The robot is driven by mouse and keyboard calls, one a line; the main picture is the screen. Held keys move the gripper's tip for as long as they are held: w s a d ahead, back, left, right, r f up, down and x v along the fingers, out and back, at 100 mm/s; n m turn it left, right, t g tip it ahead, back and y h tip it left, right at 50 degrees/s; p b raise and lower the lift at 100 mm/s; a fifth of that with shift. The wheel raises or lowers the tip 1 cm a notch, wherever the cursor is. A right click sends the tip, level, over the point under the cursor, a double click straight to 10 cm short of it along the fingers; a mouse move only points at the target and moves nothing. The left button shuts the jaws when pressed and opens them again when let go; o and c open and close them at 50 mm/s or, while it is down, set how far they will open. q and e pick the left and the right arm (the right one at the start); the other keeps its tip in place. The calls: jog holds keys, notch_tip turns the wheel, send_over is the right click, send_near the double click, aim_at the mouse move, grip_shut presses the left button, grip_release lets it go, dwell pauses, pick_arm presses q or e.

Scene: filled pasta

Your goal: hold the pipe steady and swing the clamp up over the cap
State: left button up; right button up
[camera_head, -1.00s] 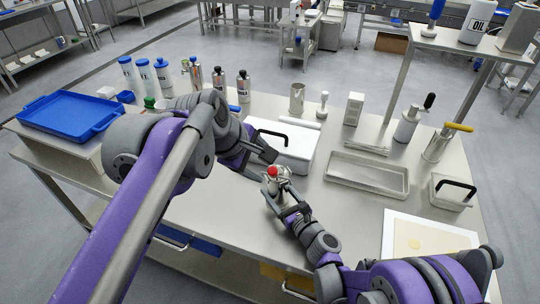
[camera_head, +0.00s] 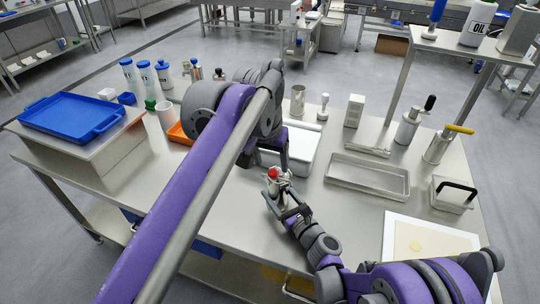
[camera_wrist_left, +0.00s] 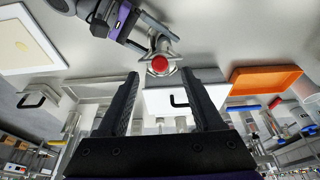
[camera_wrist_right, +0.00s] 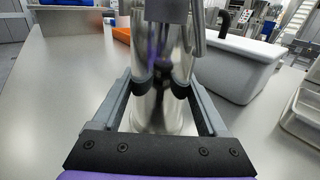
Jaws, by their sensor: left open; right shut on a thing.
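The steel pipe (camera_wrist_right: 160,110) stands upright on the table in the right wrist view. My right gripper (camera_wrist_right: 162,88) is shut on it, one finger on each side. In the head view the right gripper (camera_head: 283,205) holds it from the front. A red round part (camera_head: 274,173), probably on the cap, shows at the pipe's top. The left wrist view shows this red part (camera_wrist_left: 160,64) with metal clamp pieces (camera_wrist_left: 163,45) around it. A metal rod (camera_wrist_right: 198,30), perhaps of the clamp, hangs along the pipe's right side. My left gripper (camera_wrist_left: 158,78) is open and empty, pointing at the pipe top.
A white bin (camera_wrist_right: 235,65) with a dark handle stands close behind the pipe. An orange tray (camera_wrist_left: 265,78) lies to the left, partly hidden by my left arm in the head view. A steel tray (camera_head: 367,175) is on the right. The table front left is clear.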

aim_at(273, 172)
pick_arm(q)
jog(key=shift+x, duration=3.35)
jog(key=c, duration=0.9)
pick_arm(e)
jog(key=o, duration=0.9)
jog(key=c, duration=0.9)
pick_arm(q)
jog(key=shift+f, duration=0.35)
pick_arm(e)
jog(key=shift+s+f, duration=0.1)
jog(key=shift+f, duration=0.1)
